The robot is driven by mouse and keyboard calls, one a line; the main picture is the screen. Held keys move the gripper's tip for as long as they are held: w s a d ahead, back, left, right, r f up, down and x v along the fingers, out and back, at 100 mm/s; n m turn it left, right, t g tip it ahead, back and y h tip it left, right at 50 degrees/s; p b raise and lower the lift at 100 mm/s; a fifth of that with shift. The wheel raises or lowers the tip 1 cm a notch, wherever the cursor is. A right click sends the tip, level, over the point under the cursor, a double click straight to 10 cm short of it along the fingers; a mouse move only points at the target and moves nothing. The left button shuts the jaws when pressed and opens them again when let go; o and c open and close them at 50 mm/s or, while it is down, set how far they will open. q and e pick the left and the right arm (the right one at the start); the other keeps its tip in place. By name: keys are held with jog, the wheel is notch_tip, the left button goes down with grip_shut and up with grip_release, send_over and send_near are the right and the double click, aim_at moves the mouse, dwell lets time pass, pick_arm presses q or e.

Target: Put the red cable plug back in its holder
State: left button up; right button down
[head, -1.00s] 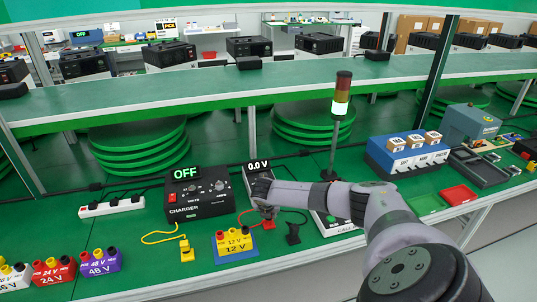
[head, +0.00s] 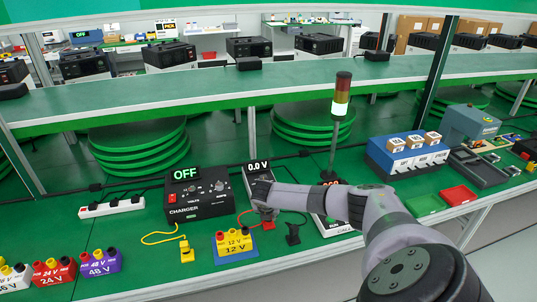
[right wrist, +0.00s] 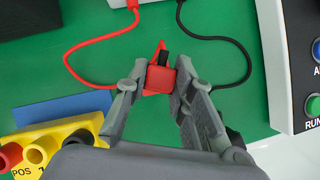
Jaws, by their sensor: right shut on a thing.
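My right gripper (head: 264,212) is in front of the 0.0 V meter (head: 258,170). In the right wrist view its fingertips are closed on the red cable plug (right wrist: 160,78), with a small black part beside it. The red cable (right wrist: 95,42) loops from the plug to the meter at the top edge. A red piece (head: 268,225) shows just below the fingertips in the head view. I cannot tell whether it is the plug or its holder, or whether the plug is seated. My left gripper is not in view.
The black cable's plug and stand (head: 292,235) are close on the right. The yellow 12 V battery (head: 235,243) on its blue base is close in front. The charger (head: 198,198) reading OFF and the yellow plug (head: 187,252) are to the left. A signal tower (head: 341,95) stands behind my arm.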

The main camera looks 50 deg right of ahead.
dwell(0.3)
jog(key=c, duration=1.3)
grip_release()
jog(key=v, duration=1.2)
